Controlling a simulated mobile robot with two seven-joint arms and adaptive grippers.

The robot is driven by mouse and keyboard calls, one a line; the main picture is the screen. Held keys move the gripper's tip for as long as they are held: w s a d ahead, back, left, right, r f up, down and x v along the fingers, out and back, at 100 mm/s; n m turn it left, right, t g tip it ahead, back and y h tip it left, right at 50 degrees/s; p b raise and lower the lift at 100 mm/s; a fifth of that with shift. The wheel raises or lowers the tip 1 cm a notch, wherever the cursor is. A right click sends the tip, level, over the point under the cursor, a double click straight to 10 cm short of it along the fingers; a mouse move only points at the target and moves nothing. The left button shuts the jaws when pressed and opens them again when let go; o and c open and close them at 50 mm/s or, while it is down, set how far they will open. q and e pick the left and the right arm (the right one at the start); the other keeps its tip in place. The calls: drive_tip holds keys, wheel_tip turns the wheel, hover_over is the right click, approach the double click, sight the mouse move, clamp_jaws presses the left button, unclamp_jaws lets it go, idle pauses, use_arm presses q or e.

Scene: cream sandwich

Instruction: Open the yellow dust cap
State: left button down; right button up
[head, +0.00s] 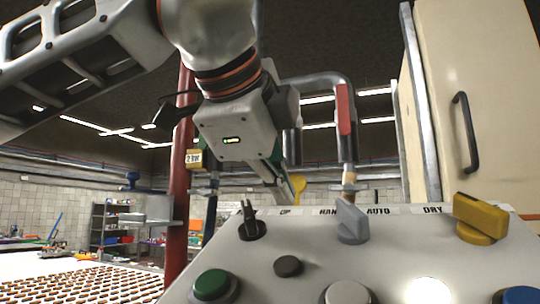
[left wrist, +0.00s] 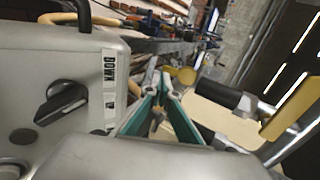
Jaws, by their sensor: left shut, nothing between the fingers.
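A small yellow piece (head: 298,184), which looks like the dust cap, shows just beyond the fingertips of my left gripper (head: 284,190) in the head view. A rounded yellow piece (left wrist: 187,76) also shows just past the tips of my left gripper (left wrist: 165,88) in the left wrist view. The green-sided fingers are shut together and empty. They point down behind the top edge of the control panel. I cannot tell whether the tips touch the yellow piece. My right gripper is not in view.
The grey control panel (head: 310,265) fills the front, with a black knob (head: 251,226), a grey knob (head: 352,222), a yellow knob (head: 480,219) and a green button (head: 212,284). Bent pipes and a red post (head: 180,210) stand behind. A beige cabinet (head: 490,70) stands right.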

use_arm(q)
drive_tip(key=w, duration=0.2)
drive_tip(key=w+d+f+p, duration=0.1)
idle(0.4)
drive_tip(key=b+x, duration=0.2)
drive_tip(key=b, duration=0.4)
drive_tip(key=shift+w+d+f, duration=0.1)
drive_tip(key=shift+w+f, duration=0.15)
drive_tip(key=shift+w, duration=0.05)
drive_tip(key=shift+r, duration=0.2)
